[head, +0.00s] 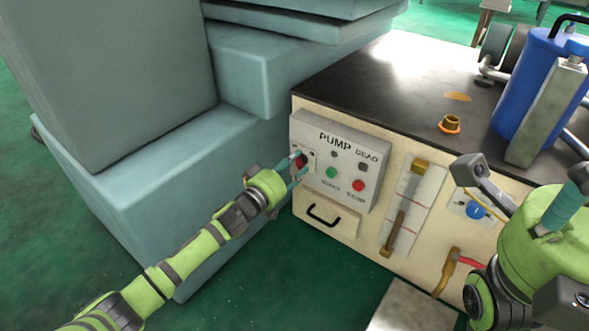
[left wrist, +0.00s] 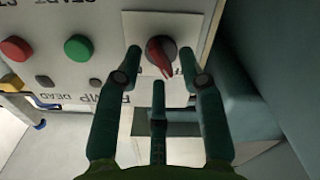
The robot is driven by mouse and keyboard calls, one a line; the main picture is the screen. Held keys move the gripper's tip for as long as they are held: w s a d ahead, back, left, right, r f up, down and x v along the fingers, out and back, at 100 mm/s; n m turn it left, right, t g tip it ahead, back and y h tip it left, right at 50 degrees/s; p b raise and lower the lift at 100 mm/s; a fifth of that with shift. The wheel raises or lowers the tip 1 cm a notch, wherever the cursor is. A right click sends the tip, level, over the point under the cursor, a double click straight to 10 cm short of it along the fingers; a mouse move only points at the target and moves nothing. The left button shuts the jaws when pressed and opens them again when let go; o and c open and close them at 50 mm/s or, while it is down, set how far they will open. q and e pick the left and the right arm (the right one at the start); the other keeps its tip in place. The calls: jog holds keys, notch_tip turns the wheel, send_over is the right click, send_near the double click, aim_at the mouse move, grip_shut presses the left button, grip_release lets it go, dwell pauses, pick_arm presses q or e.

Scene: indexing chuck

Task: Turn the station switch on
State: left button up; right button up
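The station switch is a red rotary knob (left wrist: 160,52) on a pale plate at the left end of the grey PUMP panel (head: 340,157). In the head view the knob (head: 301,161) is partly covered by my left gripper (head: 292,166). In the left wrist view the left gripper (left wrist: 160,66) is open, with a teal finger on each side of the knob and a third below it. I cannot tell if any finger touches it. The plate's markings are too small or hidden to read. My right gripper (head: 570,205) is at the right edge, partly out of frame; its opening is unclear.
Green (head: 331,172) and red (head: 358,185) buttons sit right of the switch. A drawer handle (head: 324,215) is below, a lever (head: 402,210) further right. Large teal blocks (head: 150,170) stand close on the left. A blue cylinder (head: 525,80) stands on the dark top.

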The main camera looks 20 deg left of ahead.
pick_arm(q)
jog(key=shift+w+d, duration=0.1)
jog(key=shift+w, duration=0.15)
grip_shut()
